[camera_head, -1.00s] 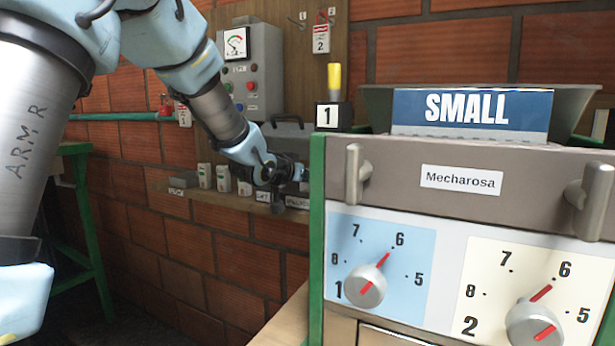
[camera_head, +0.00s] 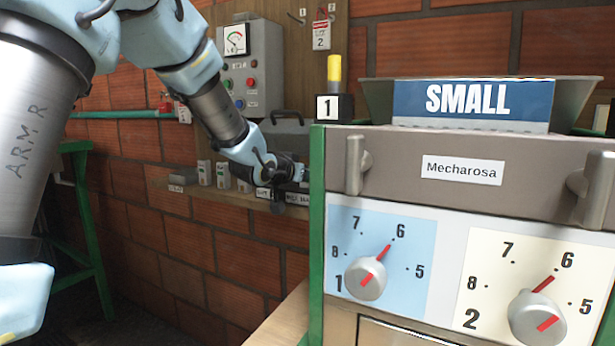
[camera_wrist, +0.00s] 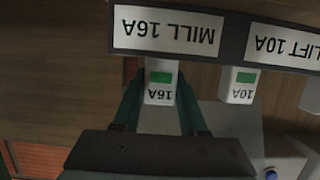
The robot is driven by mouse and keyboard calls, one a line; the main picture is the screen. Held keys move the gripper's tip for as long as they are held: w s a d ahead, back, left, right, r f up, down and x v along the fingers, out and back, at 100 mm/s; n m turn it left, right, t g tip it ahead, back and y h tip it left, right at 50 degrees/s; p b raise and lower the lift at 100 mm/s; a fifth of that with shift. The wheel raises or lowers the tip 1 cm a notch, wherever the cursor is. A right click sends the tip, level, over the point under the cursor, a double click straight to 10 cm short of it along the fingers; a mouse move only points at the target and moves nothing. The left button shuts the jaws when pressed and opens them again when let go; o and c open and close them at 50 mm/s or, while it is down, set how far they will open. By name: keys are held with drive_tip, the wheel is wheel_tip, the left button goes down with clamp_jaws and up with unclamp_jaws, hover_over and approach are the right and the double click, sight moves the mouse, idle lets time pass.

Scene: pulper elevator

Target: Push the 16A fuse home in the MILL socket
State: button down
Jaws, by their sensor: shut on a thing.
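The 16A fuse (camera_wrist: 160,88) is a white block with a green patch. In the wrist view it sits between the two dark green fingers of my gripper (camera_wrist: 158,98), which is shut on it. It is in line with the MILL 16A label (camera_wrist: 168,31), which looks upside down there. The fuse's far end meets the dark label strip's edge in the picture; how deep it sits in the MILL socket I cannot tell. In the head view my gripper (camera_head: 290,178) is at the right end of the fuse shelf, and the fuse is hidden.
A 10A fuse (camera_wrist: 239,86) stands beside it under the LIFT 10A label (camera_wrist: 285,47). In the head view, other white fuses (camera_head: 205,173) line the shelf. A grey control box (camera_head: 250,70) is above. The Mecharosa machine (camera_head: 400,170) stands close on the right.

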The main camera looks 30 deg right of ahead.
drive_tip(key=shift+f+b, duration=0.35)
idle(0.4)
drive_tip(key=shift+c, duration=1.8)
unclamp_jaws()
drive_tip(key=v, duration=1.1)
drive_tip(key=shift+b, duration=0.35)
drive_tip(key=w+a+f+n+y+p, duration=0.1)
drive_tip(key=w+a+f+n+y, duration=0.15)
drive_tip(key=a, duration=0.45)
drive_tip(key=w+a+f+n+y+p, duration=0.1)
drive_tip(key=a+f+y+p, duration=0.15)
drive_tip(key=a, duration=0.55)
drive_tip(key=w+a+f+n+y+p, duration=0.1)
drive_tip(key=w+a+f+n+y, duration=0.2)
drive_tip(key=a, duration=0.4)
drive_tip(key=s+a+f+n+g+y+p, duration=0.1)
drive_tip(key=s+a+f+n+g+y, duration=0.1)
drive_tip(key=s+a, duration=0.4)
drive_tip(key=s+a+f+n+g+y+p, duration=0.2)
drive_tip(key=s+a, duration=0.5)
drive_tip(key=a, duration=0.5)
drive_tip(key=shift+s+a+f+g+y, duration=0.35)
drive_tip(key=shift+f+g, duration=0.1)
drive_tip(key=shift+g, duration=0.25)
